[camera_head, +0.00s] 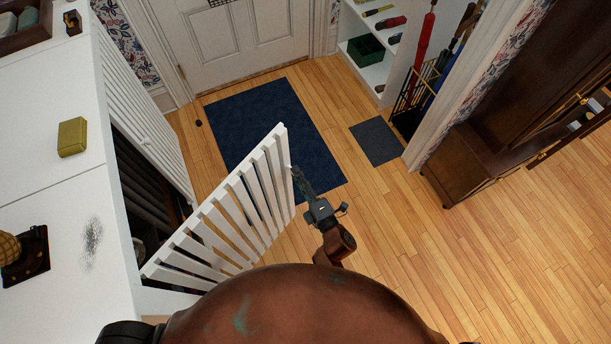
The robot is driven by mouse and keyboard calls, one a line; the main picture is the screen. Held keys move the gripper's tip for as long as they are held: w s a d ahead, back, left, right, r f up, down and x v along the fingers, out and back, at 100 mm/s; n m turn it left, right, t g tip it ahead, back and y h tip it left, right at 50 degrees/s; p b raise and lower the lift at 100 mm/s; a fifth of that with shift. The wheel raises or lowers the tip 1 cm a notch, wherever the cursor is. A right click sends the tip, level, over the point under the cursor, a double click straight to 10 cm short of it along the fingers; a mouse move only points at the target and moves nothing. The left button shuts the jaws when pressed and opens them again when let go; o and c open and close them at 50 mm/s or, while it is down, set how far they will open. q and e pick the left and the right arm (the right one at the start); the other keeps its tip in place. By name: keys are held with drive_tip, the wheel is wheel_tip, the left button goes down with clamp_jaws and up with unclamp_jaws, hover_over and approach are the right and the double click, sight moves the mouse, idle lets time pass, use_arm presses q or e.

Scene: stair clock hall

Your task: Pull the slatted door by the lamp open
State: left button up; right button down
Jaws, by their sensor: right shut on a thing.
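The white slatted door (228,215) by the lamp (22,255) stands swung out from the white cabinet (60,215), at a wide angle over the floor. Its free edge points up and right in the picture. My right gripper (298,178) is at this free edge, on the door's outer face, and is shut on the door's handle or edge; the grip itself is too small and dark to make out. Behind the door the cabinet's dark inside shows. My left gripper is not in view.
A second slatted door (140,110) farther along the cabinet looks closed. A yellow box (72,137) is on the cabinet top. A dark blue rug (260,130) and a small grey mat (376,141) lie on the wood floor. A wooden bench (465,165) stands right; floor between is free.

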drive_tip(key=shift+s+d+f, duration=0.1)
drive_tip(key=shift+s+d, duration=0.05)
drive_tip(key=shift+s, duration=0.3)
drive_tip(key=shift+d, duration=0.1)
drive_tip(key=c, duration=2)
unclamp_jaws()
drive_tip(key=shift+c, duration=0.2)
drive_tip(key=o, duration=0.3)
drive_tip(key=shift+d, duration=0.2)
drive_tip(key=v, duration=1.2)
drive_tip(key=shift+a, duration=0.15)
